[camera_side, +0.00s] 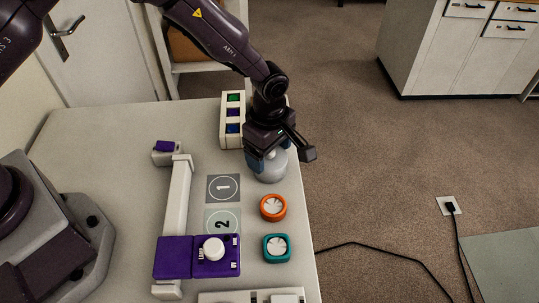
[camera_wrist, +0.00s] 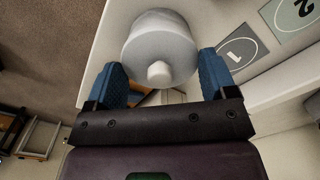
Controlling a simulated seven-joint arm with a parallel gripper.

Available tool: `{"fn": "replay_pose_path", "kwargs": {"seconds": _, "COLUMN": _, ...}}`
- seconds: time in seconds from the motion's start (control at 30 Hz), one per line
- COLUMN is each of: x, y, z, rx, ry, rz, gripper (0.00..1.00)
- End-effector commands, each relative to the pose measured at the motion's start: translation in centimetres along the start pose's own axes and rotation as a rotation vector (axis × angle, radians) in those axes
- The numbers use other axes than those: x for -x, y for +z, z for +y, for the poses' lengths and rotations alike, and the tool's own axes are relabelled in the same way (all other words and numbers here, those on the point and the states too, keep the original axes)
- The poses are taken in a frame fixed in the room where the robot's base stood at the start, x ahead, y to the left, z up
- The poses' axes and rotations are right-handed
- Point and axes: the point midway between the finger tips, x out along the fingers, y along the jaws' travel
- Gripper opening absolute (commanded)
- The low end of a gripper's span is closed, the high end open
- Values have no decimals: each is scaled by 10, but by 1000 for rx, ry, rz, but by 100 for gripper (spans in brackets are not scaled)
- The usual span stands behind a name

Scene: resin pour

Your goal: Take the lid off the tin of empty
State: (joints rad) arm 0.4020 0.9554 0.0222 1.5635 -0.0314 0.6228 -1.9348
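A pale grey rounded tin (camera_side: 270,168) stands near the right table edge, partly hidden under my gripper (camera_side: 268,158). In the wrist view the grey tin (camera_wrist: 150,36) shows a round top with a small light knob (camera_wrist: 159,73). My gripper (camera_wrist: 163,80) points down over it, its two blue fingers wide apart, with the knob in the gap between them. The fingers look clear of the knob; whether they touch the tin's sides I cannot tell. No writing shows on the tin.
Mats marked 1 (camera_side: 223,188) and 2 (camera_side: 222,222) lie left of the tin. An orange round piece (camera_side: 273,207) and a teal one (camera_side: 277,248) sit nearer the front. A purple device (camera_side: 175,258) crosses a white rail (camera_side: 178,200). A coloured-slot rack (camera_side: 232,120) stands behind.

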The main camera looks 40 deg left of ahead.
Motion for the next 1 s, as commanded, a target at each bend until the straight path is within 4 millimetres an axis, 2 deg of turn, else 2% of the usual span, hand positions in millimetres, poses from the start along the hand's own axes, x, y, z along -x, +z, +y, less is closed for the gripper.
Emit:
{"fn": "replay_pose_path", "kwargs": {"seconds": 0.37, "x": 1, "y": 0, "z": 0, "rx": -1, "ry": 1, "rz": 0, "gripper": 55}}
{"fn": "replay_pose_path", "kwargs": {"seconds": 0.57, "x": 12, "y": 0, "z": 1, "rx": -1, "ry": 2, "rz": 0, "gripper": 55}}
{"fn": "replay_pose_path", "kwargs": {"seconds": 0.7, "x": 36, "y": 0, "z": 0, "rx": -2, "ry": 4, "rz": -1, "gripper": 55}}
{"fn": "replay_pose_path", "kwargs": {"seconds": 1.0, "x": 98, "y": -22, "z": -56, "rx": -1, "ry": 2, "rz": -1, "gripper": 55}}
